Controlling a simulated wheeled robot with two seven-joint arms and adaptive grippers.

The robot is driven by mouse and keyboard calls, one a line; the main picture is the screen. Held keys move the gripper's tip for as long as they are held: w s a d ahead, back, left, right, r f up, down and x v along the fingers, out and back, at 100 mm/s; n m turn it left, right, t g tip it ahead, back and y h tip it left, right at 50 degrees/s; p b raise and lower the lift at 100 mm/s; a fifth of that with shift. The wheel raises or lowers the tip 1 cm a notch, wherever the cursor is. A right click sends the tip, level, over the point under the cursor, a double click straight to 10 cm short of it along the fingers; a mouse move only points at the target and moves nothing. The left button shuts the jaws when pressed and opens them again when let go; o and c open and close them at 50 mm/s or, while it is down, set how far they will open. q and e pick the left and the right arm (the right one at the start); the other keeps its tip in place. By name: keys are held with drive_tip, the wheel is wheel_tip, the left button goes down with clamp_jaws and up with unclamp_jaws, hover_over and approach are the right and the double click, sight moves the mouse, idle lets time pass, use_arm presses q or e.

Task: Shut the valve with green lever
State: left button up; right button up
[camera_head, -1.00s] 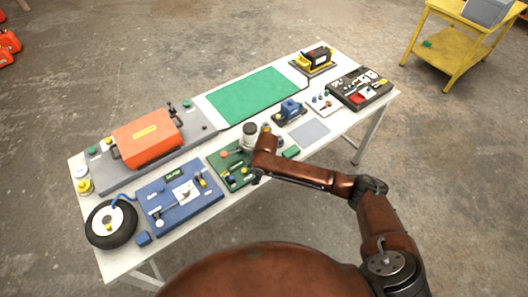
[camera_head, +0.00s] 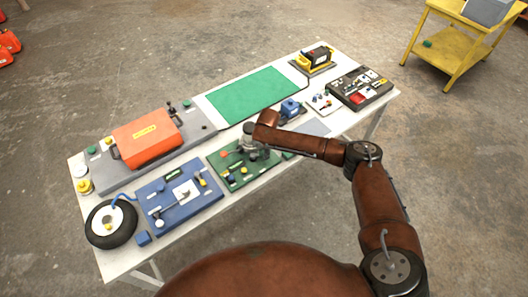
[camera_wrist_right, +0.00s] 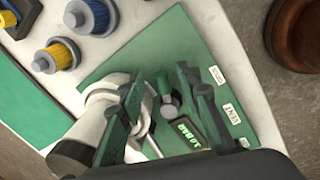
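The green valve board (camera_head: 233,184) lies on the table's front side, and it fills the middle of the right wrist view (camera_wrist_right: 180,45). My right gripper (camera_wrist_right: 160,76) is over it with its two dark fingers apart. Between the fingers are a small dark green piece (camera_wrist_right: 163,84) that may be the green lever, a grey round knob (camera_wrist_right: 169,106) and a thin silver rod (camera_wrist_right: 151,138). I cannot tell whether the fingers touch them. A pale cylindrical fitting (camera_wrist_right: 103,95) stands beside the left finger. In the head view my arm partly covers the board. My left gripper is not in view.
A display reading 10 BAR (camera_wrist_right: 186,131) and a VENT label (camera_wrist_right: 232,113) are close to the right finger. Blue (camera_wrist_right: 92,15) and yellow (camera_wrist_right: 61,54) knobs stand off the board. A blue panel (camera_head: 180,206) and an orange case (camera_head: 146,138) are to the left.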

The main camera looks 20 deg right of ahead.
drive_tip(key=shift+f, duration=0.25)
drive_tip(key=shift+c, duration=0.7)
clamp_jaws()
